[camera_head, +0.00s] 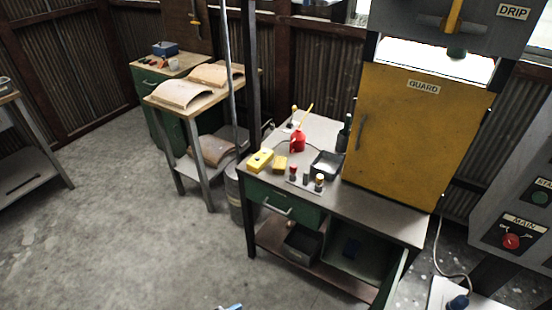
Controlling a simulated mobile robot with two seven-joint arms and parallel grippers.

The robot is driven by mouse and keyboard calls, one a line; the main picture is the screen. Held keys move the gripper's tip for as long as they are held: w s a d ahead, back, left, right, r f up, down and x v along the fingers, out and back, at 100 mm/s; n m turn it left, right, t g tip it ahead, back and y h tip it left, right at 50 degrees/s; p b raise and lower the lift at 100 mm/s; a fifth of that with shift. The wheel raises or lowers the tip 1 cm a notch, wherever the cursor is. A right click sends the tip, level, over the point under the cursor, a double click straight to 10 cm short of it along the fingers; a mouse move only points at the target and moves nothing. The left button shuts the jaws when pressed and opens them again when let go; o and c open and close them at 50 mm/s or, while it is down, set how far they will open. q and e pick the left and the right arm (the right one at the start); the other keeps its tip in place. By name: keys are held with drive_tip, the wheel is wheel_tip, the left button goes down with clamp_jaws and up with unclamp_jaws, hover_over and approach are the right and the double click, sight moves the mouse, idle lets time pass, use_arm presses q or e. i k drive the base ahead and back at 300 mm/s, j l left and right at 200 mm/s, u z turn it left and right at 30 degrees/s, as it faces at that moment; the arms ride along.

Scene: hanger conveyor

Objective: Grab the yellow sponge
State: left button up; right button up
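Two yellow block-like things lie side by side on the metal top of the workbench (335,188), near its left front corner. The left one (260,160) is larger and has a small dark mark on it. The right one (280,164) is smaller and sits just beside it. Either could be the yellow sponge; at this size I cannot tell which. Nothing holds either of them.
A red can (298,142), a dark tray (326,164) and several small knobbed parts stand near the yellow things. A dark bottle (343,135) and the yellow guard panel (404,135) are to the right. The floor at front left is clear.

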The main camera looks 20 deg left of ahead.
sight(278, 167)
drive_tip(key=i+j, duration=0.15)
drive_tip(key=j, duration=0.3)
drive_tip(key=i+j+z, duration=0.15)
drive_tip(key=j, duration=0.25)
drive_tip(key=i+j, duration=0.15)
drive_tip(key=j, duration=0.3)
drive_tip(key=i+j+z, duration=0.1)
drive_tip(key=j, duration=0.35)
drive_tip(key=i+j, duration=0.15)
drive_tip(key=j, duration=0.3)
drive_tip(key=i+j+z, duration=0.15)
drive_tip(key=j, duration=0.8)
drive_tip(key=i+z, duration=0.05)
